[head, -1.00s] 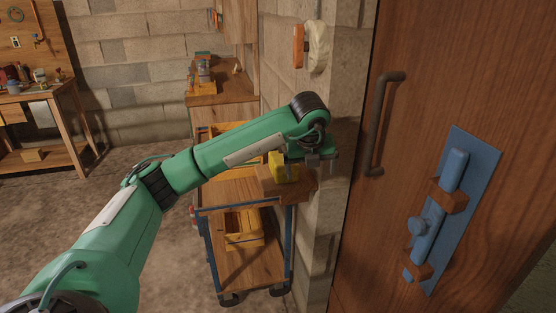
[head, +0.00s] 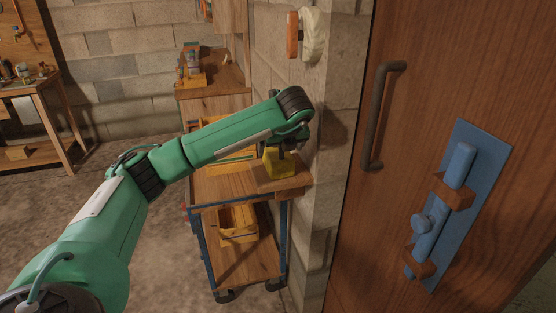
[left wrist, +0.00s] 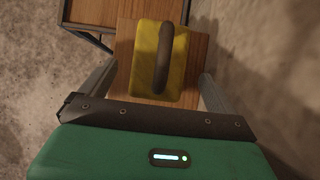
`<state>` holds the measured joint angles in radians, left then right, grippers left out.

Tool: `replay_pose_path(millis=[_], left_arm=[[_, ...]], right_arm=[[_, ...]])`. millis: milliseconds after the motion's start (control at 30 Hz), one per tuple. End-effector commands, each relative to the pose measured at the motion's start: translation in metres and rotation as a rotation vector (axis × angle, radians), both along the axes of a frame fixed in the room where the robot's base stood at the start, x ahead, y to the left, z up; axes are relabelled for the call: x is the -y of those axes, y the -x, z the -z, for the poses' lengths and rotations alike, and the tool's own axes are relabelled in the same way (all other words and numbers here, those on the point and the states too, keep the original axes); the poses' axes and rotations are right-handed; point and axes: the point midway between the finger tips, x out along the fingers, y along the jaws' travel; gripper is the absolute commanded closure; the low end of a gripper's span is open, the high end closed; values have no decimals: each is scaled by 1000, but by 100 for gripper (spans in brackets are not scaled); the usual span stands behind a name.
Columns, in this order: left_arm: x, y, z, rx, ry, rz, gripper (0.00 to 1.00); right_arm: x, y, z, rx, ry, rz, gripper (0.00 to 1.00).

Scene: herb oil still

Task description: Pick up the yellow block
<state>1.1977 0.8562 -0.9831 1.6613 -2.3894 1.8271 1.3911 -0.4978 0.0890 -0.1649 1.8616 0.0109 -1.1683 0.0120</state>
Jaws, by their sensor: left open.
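The yellow block (head: 279,164) sits on a small wooden ledge (head: 290,183) by the block wall. In the left wrist view the yellow block (left wrist: 178,72) has a dark curved handle (left wrist: 163,58) on top. My left gripper (head: 284,146) is over the block and hides part of its top. In the left wrist view my left gripper (left wrist: 158,74) is open, with one finger on each side of the block and visible gaps between. Whether the fingertips reach down to the block's height is hard to tell. My right gripper is not in view.
A wooden cart with a blue frame (head: 208,250) stands below and left of the ledge, with a yellow crate (head: 239,226) on its lower deck. The block wall (head: 328,120) is close on the right. Beyond it is a wooden door with a dark handle (head: 376,120) and blue bolt (head: 441,215).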

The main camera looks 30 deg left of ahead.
Motion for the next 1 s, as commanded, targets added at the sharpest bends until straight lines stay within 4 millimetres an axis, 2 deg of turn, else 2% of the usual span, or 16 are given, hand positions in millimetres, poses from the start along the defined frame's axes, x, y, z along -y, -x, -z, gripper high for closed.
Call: replay_pose_path(millis=[200,300,567,667,900,1000], left_arm=[[-11,-8,31,-4,1,-2,6],[-15,-12,39,-3,0,0,6],[-16,-13,42,-2,0,0,6],[-16,-13,42,-2,0,0,22],[-16,-13,42,-2,0,0,69],[-16,-13,40,1,1,1,69]], right_arm=[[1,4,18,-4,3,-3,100],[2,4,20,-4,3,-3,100],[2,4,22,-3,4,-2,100],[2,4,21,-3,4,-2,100],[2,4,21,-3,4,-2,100],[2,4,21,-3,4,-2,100]])
